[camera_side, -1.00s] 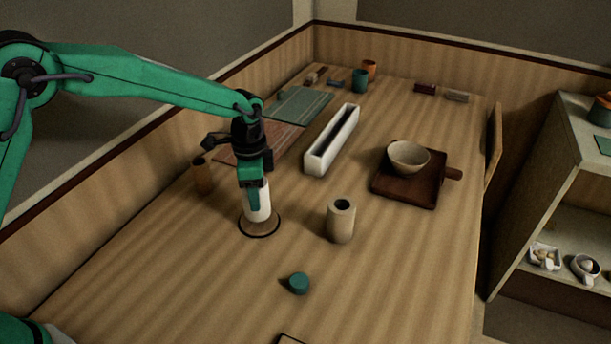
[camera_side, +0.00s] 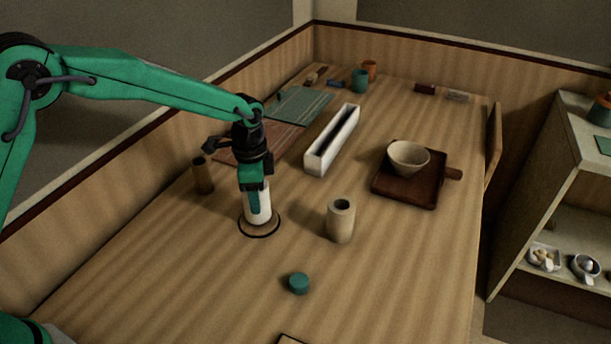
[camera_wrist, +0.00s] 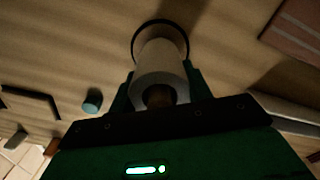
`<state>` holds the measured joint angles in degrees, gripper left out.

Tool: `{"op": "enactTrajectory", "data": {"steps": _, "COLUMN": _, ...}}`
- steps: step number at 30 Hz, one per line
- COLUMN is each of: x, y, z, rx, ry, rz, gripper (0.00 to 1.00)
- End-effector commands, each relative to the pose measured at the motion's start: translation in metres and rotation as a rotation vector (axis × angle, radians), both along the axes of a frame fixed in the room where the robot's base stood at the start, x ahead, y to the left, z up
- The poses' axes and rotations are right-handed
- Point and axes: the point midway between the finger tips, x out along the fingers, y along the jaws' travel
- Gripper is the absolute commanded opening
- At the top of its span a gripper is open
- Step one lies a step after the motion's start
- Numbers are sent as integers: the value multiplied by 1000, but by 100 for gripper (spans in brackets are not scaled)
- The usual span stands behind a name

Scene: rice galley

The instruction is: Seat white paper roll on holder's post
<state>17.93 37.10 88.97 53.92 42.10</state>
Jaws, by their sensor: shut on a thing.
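The white paper roll (camera_side: 261,205) stands upright over the holder's round wooden base (camera_side: 260,226), which has a dark rim. My gripper (camera_side: 254,203) is shut on the roll from above. In the wrist view the roll (camera_wrist: 160,64) sits between my gripper's fingers (camera_wrist: 160,84), with a brown end showing inside its core that may be the post. The holder's base (camera_wrist: 182,36) shows behind the roll's far end. Whether the roll's bottom touches the base is hard to tell.
A beige hollow cylinder (camera_side: 341,222) stands right of the holder, and a teal round piece (camera_side: 299,283) lies in front. A brown cup (camera_side: 203,176) is behind left. A long white tray (camera_side: 318,163) and a bowl (camera_side: 408,157) on a dark board (camera_side: 405,192) are farther back.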

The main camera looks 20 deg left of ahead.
Motion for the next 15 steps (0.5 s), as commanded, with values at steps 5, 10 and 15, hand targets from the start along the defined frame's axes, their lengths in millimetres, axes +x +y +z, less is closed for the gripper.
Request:
{"op": "enactTrajectory", "data": {"steps": 5, "x": 0, "y": 0, "z": -2, "rx": 0, "ry": 0, "rz": 0, "gripper": 20}}
{"op": "enactTrajectory", "data": {"steps": 10, "x": 0, "y": 0, "z": -3, "rx": 0, "ry": 0, "rz": 0, "gripper": 20}}
{"op": "enactTrajectory", "data": {"steps": 15, "x": 0, "y": 0, "z": -5, "rx": 0, "ry": 1, "rz": 0, "gripper": 20}}
